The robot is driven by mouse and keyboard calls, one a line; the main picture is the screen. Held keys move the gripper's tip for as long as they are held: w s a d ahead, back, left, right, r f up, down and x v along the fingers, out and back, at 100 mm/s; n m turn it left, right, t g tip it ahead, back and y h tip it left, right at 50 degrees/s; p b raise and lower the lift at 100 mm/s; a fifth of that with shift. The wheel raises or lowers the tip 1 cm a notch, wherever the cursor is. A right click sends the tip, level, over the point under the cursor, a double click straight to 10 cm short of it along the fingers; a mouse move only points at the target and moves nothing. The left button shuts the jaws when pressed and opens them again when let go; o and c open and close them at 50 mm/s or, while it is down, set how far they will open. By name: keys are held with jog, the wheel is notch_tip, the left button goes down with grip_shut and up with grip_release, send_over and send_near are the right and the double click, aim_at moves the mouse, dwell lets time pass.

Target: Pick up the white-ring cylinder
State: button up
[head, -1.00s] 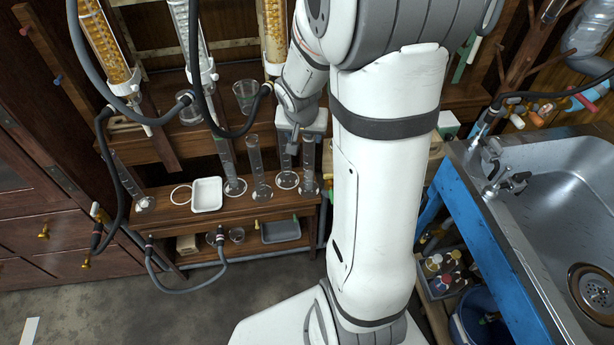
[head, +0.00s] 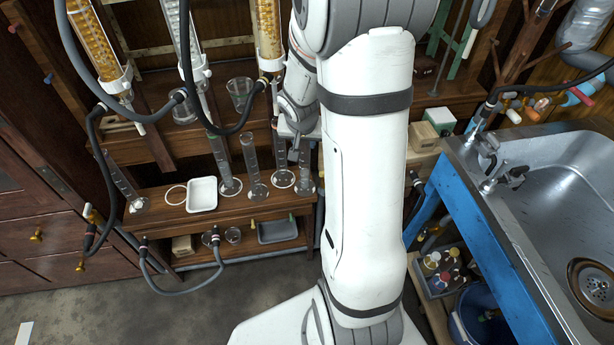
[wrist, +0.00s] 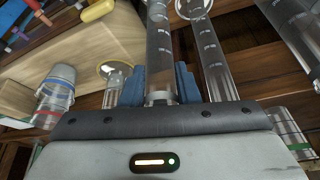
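Several clear graduated cylinders stand upright on the wooden bench shelf. My gripper (head: 293,154) is at the right end of this row. In the wrist view, its two blue fingers (wrist: 161,88) stand on either side of one cylinder (wrist: 159,52), which has a pale band near the end closest to my palm; this looks like the white-ring cylinder. The fingers appear open around it, with little room at each side. In the head view, the cylinder by the fingers (head: 282,170) still stands on the shelf, its upper part partly hidden by my gripper.
A neighbouring cylinder (head: 305,172) stands close on the right, and another (head: 254,168) on the left. A white tray (head: 202,194) and a thin ring (head: 175,195) lie further left. Hoses hang in front of the rack. A sink (head: 560,185) is at the right.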

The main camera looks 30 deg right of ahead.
grip_shut()
jog(key=shift+r, duration=0.15)
dwell(0.5)
